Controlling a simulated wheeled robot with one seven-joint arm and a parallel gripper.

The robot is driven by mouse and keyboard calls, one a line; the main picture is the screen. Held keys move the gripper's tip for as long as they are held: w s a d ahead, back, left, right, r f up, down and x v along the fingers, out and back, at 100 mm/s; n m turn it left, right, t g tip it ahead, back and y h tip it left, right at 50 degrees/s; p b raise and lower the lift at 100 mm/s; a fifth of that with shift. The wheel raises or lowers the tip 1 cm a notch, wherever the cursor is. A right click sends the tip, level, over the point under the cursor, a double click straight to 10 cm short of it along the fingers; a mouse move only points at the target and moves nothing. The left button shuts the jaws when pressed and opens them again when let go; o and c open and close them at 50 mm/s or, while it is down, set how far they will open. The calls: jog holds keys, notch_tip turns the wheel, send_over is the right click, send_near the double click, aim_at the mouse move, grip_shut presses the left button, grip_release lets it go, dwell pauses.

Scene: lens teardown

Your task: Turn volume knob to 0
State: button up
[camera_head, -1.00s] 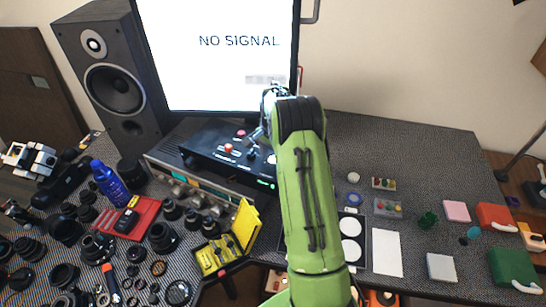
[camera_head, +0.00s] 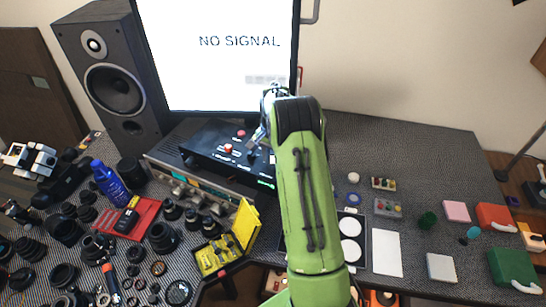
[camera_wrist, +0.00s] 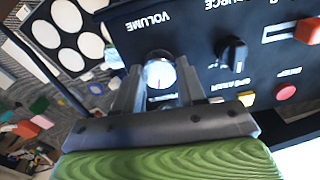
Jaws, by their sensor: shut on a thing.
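The volume knob (camera_wrist: 160,74) is a round, pale-faced knob under the printed word VOLUME on a black control box (camera_wrist: 195,45). In the wrist view my gripper (camera_wrist: 160,82) has one finger on each side of the knob and is shut on it. In the head view the black box (camera_head: 205,150) stands below the monitor, and my green arm hides the knob. My fingers and the panel print partly hide the knob's scale, so I cannot read its setting.
A monitor (camera_head: 220,60) and a speaker (camera_head: 115,85) stand behind. Lenses and tools crowd the table's left.

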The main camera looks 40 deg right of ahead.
aim_at(272, 159)
jog(key=n, duration=1)
jog(key=shift+w+n, duration=0.1)
jog(key=shift+n, duration=0.3)
jog(key=n, duration=0.5)
jog(key=shift+n+b, duration=0.3)
jog(key=shift+b, duration=0.1)
jog(key=n+b, duration=0.1)
jog(key=n, duration=0.4)
jog(key=shift+a, duration=0.15)
jog(key=shift+r+n, duration=0.1)
jog(key=shift+n, duration=0.2)
jog(key=o, duration=1.1)
jog(key=shift+c, duration=0.2)
notch_tip(272, 159, up, 16)
jog(key=p, duration=0.3)
